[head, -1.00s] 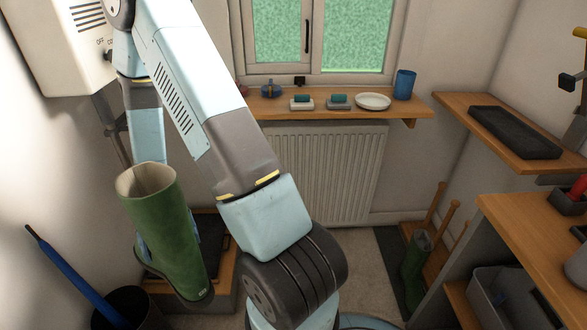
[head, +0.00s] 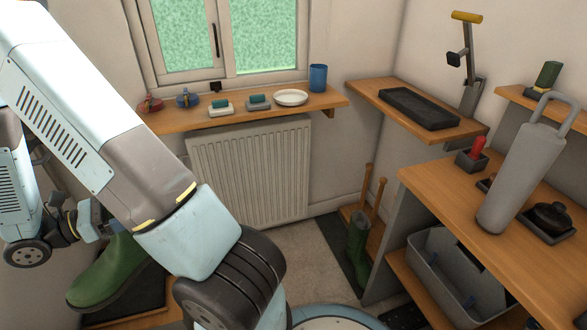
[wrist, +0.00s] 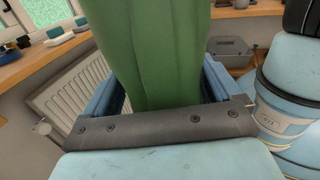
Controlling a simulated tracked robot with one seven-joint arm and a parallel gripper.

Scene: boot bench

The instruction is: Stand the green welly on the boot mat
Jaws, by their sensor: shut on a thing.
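A green welly (head: 113,270) is held at the lower left of the head view, tilted, its toe pointing down and left. My gripper (head: 98,230) is shut on it. In the wrist view the green shaft (wrist: 158,50) fills the space between my blue fingers (wrist: 160,98). The welly's opening is not seen in the head view. A black mat or tray (head: 148,297) on a wooden bench shows partly behind the held welly; I cannot tell if they touch. Another green welly (head: 357,245) stands by a dark floor strip (head: 338,238) at the right.
A wooden shelf unit (head: 480,215) at the right carries a grey cylinder with a handle (head: 520,165) and a grey caddy (head: 440,270). A black tray (head: 420,108) lies on the corner shelf. A radiator (head: 250,175) is under the window. Some floor before it is clear.

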